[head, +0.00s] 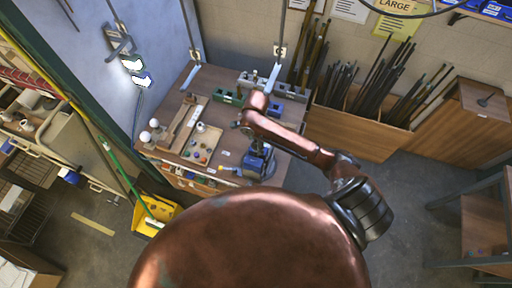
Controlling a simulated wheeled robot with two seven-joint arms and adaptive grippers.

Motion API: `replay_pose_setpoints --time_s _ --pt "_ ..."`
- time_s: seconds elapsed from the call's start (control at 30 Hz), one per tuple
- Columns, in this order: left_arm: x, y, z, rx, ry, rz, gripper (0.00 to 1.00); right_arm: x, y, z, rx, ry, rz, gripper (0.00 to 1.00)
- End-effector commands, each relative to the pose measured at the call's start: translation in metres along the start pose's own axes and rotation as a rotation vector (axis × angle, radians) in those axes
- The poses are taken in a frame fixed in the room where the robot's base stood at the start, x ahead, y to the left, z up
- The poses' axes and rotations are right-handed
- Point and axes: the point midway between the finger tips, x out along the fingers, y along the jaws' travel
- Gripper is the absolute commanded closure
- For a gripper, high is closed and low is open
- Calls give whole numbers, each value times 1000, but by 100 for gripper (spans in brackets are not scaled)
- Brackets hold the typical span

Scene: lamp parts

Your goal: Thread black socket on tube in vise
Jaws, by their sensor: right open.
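My right arm reaches in from the right over the wooden workbench (178,118). My right gripper (262,146) is open, small and partly hidden by the copper arm, just above or beside the blue vise (257,167) at the bench's front right. I cannot tell whether it touches anything. The tube in the vise cannot be made out clearly. The black socket cannot be picked out at this size. My left gripper is not in view.
A wooden tray (203,146) with small coloured parts and several white bulbs (146,137) lie left of the vise. A crate of dark rods (360,130) stands right of the bench.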

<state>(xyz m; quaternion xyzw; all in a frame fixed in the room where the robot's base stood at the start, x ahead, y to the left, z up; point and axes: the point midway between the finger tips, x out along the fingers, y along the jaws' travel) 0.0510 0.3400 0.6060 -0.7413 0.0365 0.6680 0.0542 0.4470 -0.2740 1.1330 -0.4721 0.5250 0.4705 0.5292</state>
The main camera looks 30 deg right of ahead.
Motion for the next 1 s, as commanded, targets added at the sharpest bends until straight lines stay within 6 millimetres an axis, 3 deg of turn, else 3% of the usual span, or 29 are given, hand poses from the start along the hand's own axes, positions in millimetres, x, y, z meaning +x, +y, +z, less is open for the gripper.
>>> replay_pose_setpoints --time_s 0.27,0.7,1.0 --pt "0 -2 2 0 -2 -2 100 -10 -2 -1 -3 2 -4 48" --pt "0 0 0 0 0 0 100 -93 -1 -2 -2 4 -5 48" --pt "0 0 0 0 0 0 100 -119 0 -1 0 0 0 48"
